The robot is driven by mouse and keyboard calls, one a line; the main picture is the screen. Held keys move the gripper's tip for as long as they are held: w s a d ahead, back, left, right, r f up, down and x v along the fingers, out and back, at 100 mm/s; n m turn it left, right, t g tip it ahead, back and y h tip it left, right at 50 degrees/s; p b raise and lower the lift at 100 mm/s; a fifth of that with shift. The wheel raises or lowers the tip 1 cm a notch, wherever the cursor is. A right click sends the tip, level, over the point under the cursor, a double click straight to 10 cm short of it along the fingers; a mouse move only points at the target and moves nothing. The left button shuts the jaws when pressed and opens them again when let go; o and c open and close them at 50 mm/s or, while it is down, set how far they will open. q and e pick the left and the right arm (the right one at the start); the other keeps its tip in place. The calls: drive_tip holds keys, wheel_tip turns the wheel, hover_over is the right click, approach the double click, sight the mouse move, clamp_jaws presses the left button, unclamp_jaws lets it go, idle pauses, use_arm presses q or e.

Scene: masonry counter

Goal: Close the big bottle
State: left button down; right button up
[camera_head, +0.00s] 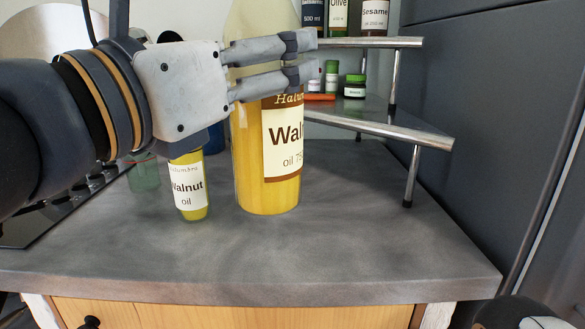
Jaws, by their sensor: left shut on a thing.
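The big bottle (266,195) stands upright on the counter. It is tall and clear, holds yellow oil, and has a white and brown "Walnut oil" label. Its top runs out of the picture, so its mouth and any cap are hidden. My left gripper (303,58) reaches in from the left across the upper part of the bottle. It is shut on the bottle, with its two fingers one above the other and covering part of the glass and label. No loose cap shows. The fingers of my right gripper are out of the picture.
A small walnut oil bottle (188,188) stands close left of the big one, below my left gripper. A tiered corner shelf (376,125) with jars and bottles stands behind right. A dark hob (50,205) lies at left. The counter's front and right (370,240) are clear.

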use_arm(q)
drive_tip(key=w+d+f+b, duration=0.1)
drive_tip(key=w+d+f, duration=0.1)
drive_tip(key=w+f, duration=0.4)
drive_tip(key=shift+w+d+f, duration=0.3)
drive_tip(key=shift+w+f, duration=0.1)
drive_tip(key=shift+w, duration=0.7)
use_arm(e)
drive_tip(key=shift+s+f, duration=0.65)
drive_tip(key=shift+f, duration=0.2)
use_arm(q)
drive_tip(key=f, duration=0.2)
drive_tip(key=f+b, duration=0.1)
drive_tip(key=f, duration=0.1)
drive_tip(key=shift+w+d, duration=0.1)
drive_tip(key=shift+w, duration=0.25)
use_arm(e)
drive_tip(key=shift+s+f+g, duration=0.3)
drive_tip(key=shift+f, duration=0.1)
